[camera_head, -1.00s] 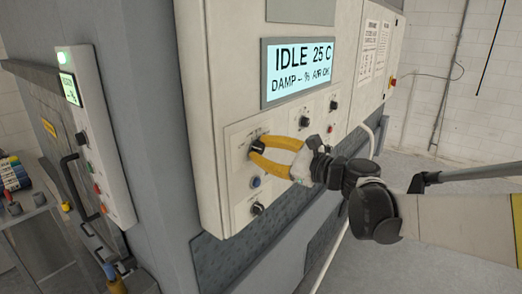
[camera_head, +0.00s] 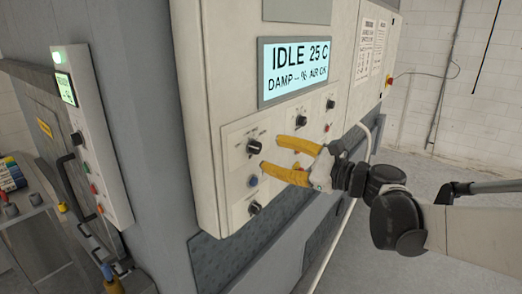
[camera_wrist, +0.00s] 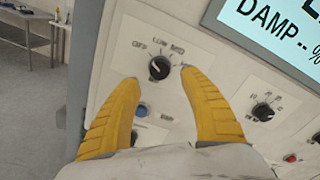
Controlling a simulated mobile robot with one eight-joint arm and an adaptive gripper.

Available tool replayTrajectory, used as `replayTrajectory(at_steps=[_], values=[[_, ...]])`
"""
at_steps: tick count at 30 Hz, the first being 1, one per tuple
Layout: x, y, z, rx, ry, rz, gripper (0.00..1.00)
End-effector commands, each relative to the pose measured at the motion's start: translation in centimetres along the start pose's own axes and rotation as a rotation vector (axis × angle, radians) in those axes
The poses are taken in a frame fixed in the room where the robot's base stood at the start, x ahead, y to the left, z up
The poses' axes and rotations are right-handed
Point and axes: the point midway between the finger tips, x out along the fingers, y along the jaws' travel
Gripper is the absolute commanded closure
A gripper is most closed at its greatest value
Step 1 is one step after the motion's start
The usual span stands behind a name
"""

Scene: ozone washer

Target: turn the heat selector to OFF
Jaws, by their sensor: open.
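The heat selector (camera_head: 258,146) is a black round knob on a pale control panel. In the wrist view the knob (camera_wrist: 159,67) has OFF, LOW and MED printed around its upper side. A small pale mark on the knob seems to lie toward the OFF side, but it is too small to be sure. My gripper (camera_head: 272,155) has yellow fingers, spread apart and empty, to the right of the knob and off the panel. In the wrist view my gripper (camera_wrist: 160,80) has one finger on each side below the knob, with a gap between.
A blue button (camera_wrist: 142,111) is below the knob. Another black knob (camera_wrist: 263,111) and a red button (camera_wrist: 291,158) are to the right. The lit display (camera_head: 296,70) reads IDLE 25 C. A lower black knob (camera_head: 254,208) is near the panel's bottom edge.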

Motion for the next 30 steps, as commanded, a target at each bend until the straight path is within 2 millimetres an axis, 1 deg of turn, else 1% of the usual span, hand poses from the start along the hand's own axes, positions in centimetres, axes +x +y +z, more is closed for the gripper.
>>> replayTrajectory(at_steps=[1, 3, 6, 9, 14, 21, 23, 25, 26, 29, 30], values=[[-1.3, -0.1, -0.1, 0.000, 0.003, -0.004, 0.48], [-2.9, -0.1, -0.1, 0.000, 0.003, -0.004, 0.48], [-4.7, -0.1, -0.1, 0.000, 0.002, -0.003, 0.48], [-5.9, -0.1, -0.1, 0.000, 0.002, -0.002, 0.48], [-6.8, 0.0, 0.0, 0.000, 0.000, 0.000, 0.48], [-6.8, 0.0, 0.0, 0.000, 0.000, 0.000, 0.48], [-6.7, 0.3, -0.1, -0.008, 0.006, 0.005, 0.48], [-6.7, 1.6, -0.8, -0.049, 0.036, 0.028, 0.48], [-6.7, 2.6, -1.3, -0.080, 0.059, 0.046, 0.48], [-7.1, 7.8, -4.0, -0.263, 0.179, 0.153, 0.48], [-7.7, 10.4, -5.6, -0.367, 0.241, 0.215, 0.48]])
